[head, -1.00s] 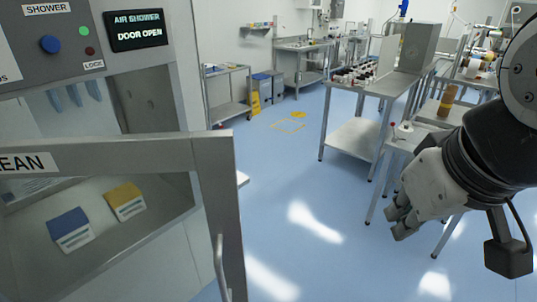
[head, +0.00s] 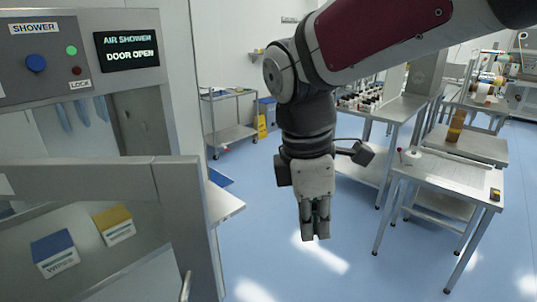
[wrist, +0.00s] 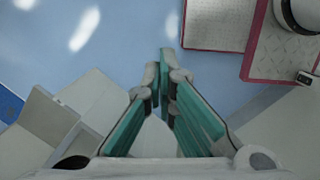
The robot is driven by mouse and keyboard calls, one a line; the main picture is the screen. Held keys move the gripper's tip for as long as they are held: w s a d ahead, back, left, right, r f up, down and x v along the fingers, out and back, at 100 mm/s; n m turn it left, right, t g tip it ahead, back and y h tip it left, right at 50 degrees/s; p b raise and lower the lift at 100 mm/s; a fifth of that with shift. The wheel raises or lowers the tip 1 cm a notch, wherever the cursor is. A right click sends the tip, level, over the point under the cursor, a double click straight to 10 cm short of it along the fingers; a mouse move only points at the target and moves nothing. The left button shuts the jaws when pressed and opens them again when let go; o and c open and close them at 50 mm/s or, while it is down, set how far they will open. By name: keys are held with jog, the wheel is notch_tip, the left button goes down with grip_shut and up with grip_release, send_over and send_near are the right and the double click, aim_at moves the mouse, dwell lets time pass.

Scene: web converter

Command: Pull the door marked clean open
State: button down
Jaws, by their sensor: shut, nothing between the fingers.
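The door marked clean (head: 110,178) is a grey metal frame with a window, at the lower left of the head view. Its label is cut off at the left edge, leaving only a corner. Its upright handle (head: 185,288) shows at the bottom edge, mostly cut off. The door seems to stand out from the cabinet front, but how wide I cannot tell. My gripper (head: 314,236) points down, shut and empty, over the floor to the right of the door, clear of the handle. In the wrist view its fingers (wrist: 167,75) are close together.
The air shower panel (head: 80,57) reads "DOOR OPEN". A blue-topped box (head: 55,255) and a yellow-topped box (head: 115,226) show through the window. A steel table (head: 450,182) stands at the right. Blue floor is free between it and the door.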

aim_at(221, 298)
jog(key=w+a+f+n+g+y+b, duration=0.1)
jog(key=w+a+f+n+g, duration=0.2)
jog(key=a+n, duration=0.55)
jog(key=w+a+f+n+g+b, duration=0.15)
jog(key=a+f+n, duration=0.25)
jog(key=a+n, duration=0.5)
jog(key=s+d+f+n+p, duration=0.1)
jog(key=s+f+p, duration=0.3)
jog(key=s+f, duration=0.3)
notch_tip(221, 298, down, 2)
jog(key=shift+d+f+p, duration=0.25)
jog(key=shift+d+p, duration=0.05)
jog(key=shift+d, duration=0.1)
jog(key=shift+w, duration=0.1)
